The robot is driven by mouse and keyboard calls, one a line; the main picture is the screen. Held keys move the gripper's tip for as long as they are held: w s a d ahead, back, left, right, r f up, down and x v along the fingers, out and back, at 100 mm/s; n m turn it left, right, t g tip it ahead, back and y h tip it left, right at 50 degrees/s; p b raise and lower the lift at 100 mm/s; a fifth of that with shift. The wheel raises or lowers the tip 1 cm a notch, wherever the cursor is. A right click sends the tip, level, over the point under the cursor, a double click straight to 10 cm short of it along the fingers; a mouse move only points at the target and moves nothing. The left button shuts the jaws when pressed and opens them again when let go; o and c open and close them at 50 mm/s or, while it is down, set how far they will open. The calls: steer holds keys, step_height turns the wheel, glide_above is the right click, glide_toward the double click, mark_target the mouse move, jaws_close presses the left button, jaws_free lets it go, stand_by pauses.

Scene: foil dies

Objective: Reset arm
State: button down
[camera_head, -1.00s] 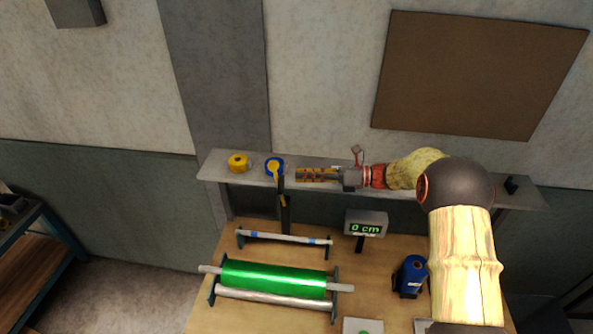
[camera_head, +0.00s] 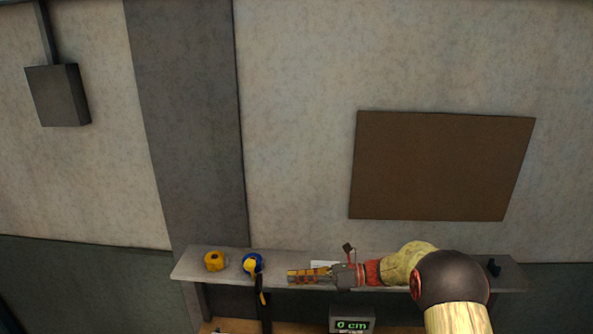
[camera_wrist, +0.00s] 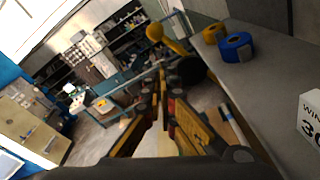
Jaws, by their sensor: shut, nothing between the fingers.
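My gripper (camera_head: 290,276) is level in front of the grey shelf and points left in the head view. Its orange and black fingers are together with nothing held between them. In the wrist view, the fingers (camera_wrist: 172,82) stretch forward beside the shelf edge. My arm reaches in from the lower right of the head view. The gripper is to the right of the blue tape roll (camera_head: 252,264) and looks apart from it.
The grey shelf (camera_head: 400,288) also bears a yellow roll (camera_head: 214,261). A white box (camera_wrist: 311,118) stands on it in the wrist view. A "0 cm" display (camera_head: 352,324) is below. A brown board (camera_head: 440,165) hangs above. The wall between is clear.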

steer(key=s+d+f+n+g+h+b, duration=0.1)
steer(key=s+d+f+n+g+h, duration=0.3)
steer(key=s+f+n, duration=0.55)
steer(key=s+d+f+n+t+h+b, duration=0.3)
steer(key=s+d+n+h+b, duration=0.1)
steer(key=s+b, duration=0.5)
steer(key=s+d+f+n+t+h+b, duration=0.3)
steer(key=s+d+n+h+b, duration=0.1)
steer(key=s+b, duration=0.6)
steer(key=s+d+f+n+t+h+b, duration=0.3)
steer(key=s+d+n+b, duration=0.3)
steer(key=s+b, duration=0.4)
steer(key=shift+d+f+h+b, duration=0.35)
steer(key=shift+d+h, duration=0.2)
steer(key=shift+h, duration=0.35)
